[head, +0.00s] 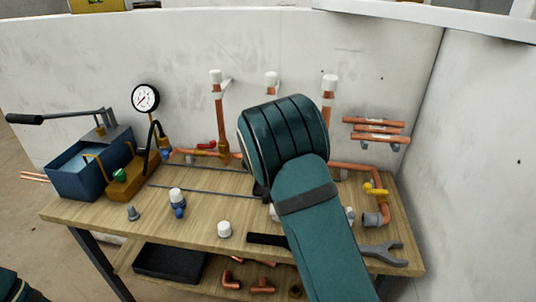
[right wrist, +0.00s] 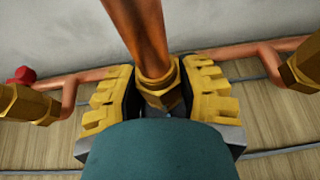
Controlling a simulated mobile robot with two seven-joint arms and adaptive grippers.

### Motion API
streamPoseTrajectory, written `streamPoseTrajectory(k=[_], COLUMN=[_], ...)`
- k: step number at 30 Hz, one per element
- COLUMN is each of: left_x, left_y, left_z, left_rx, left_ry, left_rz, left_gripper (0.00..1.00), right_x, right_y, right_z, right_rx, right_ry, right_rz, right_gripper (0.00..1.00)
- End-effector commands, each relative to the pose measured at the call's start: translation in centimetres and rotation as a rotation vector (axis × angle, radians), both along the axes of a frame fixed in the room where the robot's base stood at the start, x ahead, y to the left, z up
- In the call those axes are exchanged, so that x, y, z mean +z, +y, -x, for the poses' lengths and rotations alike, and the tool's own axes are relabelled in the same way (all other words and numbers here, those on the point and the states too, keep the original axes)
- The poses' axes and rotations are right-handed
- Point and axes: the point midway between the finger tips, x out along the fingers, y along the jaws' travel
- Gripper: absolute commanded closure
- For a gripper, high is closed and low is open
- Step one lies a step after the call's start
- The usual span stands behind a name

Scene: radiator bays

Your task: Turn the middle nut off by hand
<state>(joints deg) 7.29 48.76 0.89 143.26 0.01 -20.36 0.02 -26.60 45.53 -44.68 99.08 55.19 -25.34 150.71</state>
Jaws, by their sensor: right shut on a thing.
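The middle nut (right wrist: 160,88) is a brass hex fitting at the foot of an upright copper pipe (right wrist: 137,30) in the right wrist view. My right gripper (right wrist: 158,100) has its yellow ridged fingers on both sides of this nut and is shut on it. Part of the nut is hidden behind my teal wrist. In the head view my right arm covers the middle nut and the gripper; only the white-capped top of the middle pipe (head: 272,80) shows. My left gripper is not in view.
Brass nuts flank it on the left (right wrist: 27,104) and right (right wrist: 302,66). The wooden bench (head: 125,200) holds a blue pump box (head: 75,175), a gauge (head: 145,98), white-capped valves (head: 177,197) and a wrench (head: 385,254). Copper pipes (head: 377,129) hang on the wall.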

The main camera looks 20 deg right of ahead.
Motion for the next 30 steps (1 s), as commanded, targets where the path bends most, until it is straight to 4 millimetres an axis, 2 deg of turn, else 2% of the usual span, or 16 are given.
streamPoseTrajectory(k=[6, 19, 30], left_x=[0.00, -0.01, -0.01], left_y=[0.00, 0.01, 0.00], left_z=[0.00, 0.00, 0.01], left_rx=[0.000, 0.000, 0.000], left_ry=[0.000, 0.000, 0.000], left_rz=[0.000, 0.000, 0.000], left_gripper=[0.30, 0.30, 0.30], right_x=[-0.03, -0.09, -0.12], right_y=[-0.18, -0.26, -0.32], right_z=[0.08, 0.09, 0.12], right_rx=[0.076, 0.106, 0.301], right_ry=[0.000, 0.002, 0.002], right_rz=[-0.002, -0.001, -0.002], right_gripper=[0.81, 0.81, 0.81])
